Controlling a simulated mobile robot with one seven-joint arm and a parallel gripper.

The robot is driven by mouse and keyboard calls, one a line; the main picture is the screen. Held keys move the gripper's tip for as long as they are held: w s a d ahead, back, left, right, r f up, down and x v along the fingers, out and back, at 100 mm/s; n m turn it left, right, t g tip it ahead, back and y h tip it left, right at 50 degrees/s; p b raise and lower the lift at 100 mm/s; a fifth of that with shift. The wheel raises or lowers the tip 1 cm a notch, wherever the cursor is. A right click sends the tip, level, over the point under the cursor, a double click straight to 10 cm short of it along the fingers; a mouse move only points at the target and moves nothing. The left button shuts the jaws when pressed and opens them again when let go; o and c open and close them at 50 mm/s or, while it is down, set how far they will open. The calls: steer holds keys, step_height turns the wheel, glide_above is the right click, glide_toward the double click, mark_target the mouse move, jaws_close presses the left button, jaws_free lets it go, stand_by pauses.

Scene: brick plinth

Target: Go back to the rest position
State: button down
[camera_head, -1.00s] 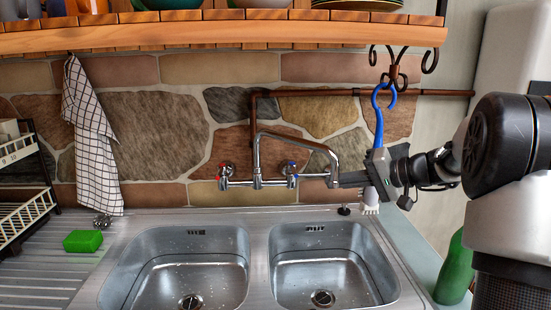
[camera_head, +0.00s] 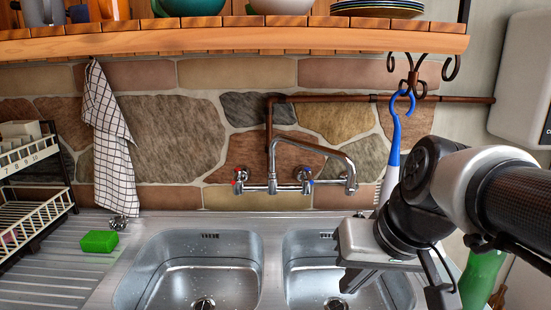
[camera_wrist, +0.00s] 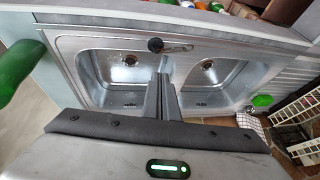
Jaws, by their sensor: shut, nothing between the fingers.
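My gripper (camera_head: 350,284) is over the right sink basin, away from the wall, with its fingers pointing down toward the basin. In the wrist view its two fingers (camera_wrist: 165,84) are together with nothing between them. My arm reaches in from the right of the head view. A blue-handled brush (camera_head: 397,130) hangs by its hooked top from the dark scroll hook below the shelf. Its lower end is partly hidden behind my arm.
A chrome tap (camera_head: 300,150) juts from the stone wall. The left basin (camera_head: 190,270) is empty of dishes. A green sponge (camera_head: 99,241), a dish rack (camera_head: 30,190) and a hanging checked towel (camera_head: 108,145) are left. A green bottle (camera_head: 482,280) stands right, close to my arm.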

steer(key=s+d+f+h, duration=0.1)
steer(key=s+f+h, duration=0.1)
steer(key=s, duration=0.3)
step_height(320, 180, up, 17)
steer(key=p, duration=1.7)
steer(key=shift+d+r+t, duration=0.15)
steer(key=shift+d+t, duration=0.1)
steer(key=shift+t, duration=0.15)
